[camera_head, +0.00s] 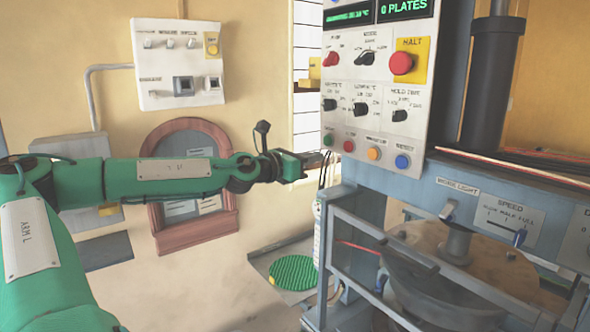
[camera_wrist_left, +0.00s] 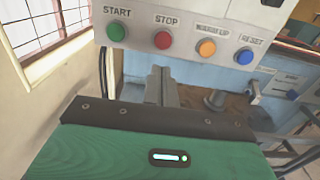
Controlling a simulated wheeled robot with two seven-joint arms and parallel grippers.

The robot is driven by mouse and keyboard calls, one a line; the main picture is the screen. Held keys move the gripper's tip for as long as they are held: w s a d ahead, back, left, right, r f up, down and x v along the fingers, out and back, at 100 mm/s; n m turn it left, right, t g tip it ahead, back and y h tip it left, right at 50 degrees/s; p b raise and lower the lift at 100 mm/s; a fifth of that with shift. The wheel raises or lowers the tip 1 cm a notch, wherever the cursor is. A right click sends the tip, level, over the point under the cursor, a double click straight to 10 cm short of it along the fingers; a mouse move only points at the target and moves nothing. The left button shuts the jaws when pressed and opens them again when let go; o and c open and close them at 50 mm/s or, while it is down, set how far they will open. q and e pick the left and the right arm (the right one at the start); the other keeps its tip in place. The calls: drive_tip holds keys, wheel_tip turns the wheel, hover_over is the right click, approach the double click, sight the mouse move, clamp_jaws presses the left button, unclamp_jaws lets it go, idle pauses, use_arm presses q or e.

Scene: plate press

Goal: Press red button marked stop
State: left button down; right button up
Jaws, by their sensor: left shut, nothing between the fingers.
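The red stop button (camera_head: 348,146) sits in the bottom row of the white control panel (camera_head: 385,90). In the left wrist view the red button (camera_wrist_left: 163,40) lies under the label STOP, right of the green START button (camera_wrist_left: 115,32). My left gripper (camera_head: 303,162) is shut and empty, just left of the panel's lower left edge in the head view. In the wrist view its fingers (camera_wrist_left: 161,75) point up toward the panel, below the red button, with a gap between them in the picture. My right gripper is not in view.
An orange button (camera_wrist_left: 206,48) and a blue RESET button (camera_wrist_left: 244,56) are to the right in the row. A large red HALT button (camera_head: 401,64) on yellow is higher up. The press frame (camera_head: 470,180) with rails stands below right. A wall box (camera_head: 178,64) hangs at left.

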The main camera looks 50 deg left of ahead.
use_arm(q)
drive_tip(key=shift+s+a+b, duration=0.15)
drive_tip(key=shift+s+b, duration=0.7)
drive_tip(key=shift+s, duration=0.4)
drive_tip(key=shift+s+a+b, duration=0.1)
drive_tip(key=shift+s+b, duration=0.7)
drive_tip(key=shift+s, duration=0.4)
drive_tip(key=shift+f, duration=0.1)
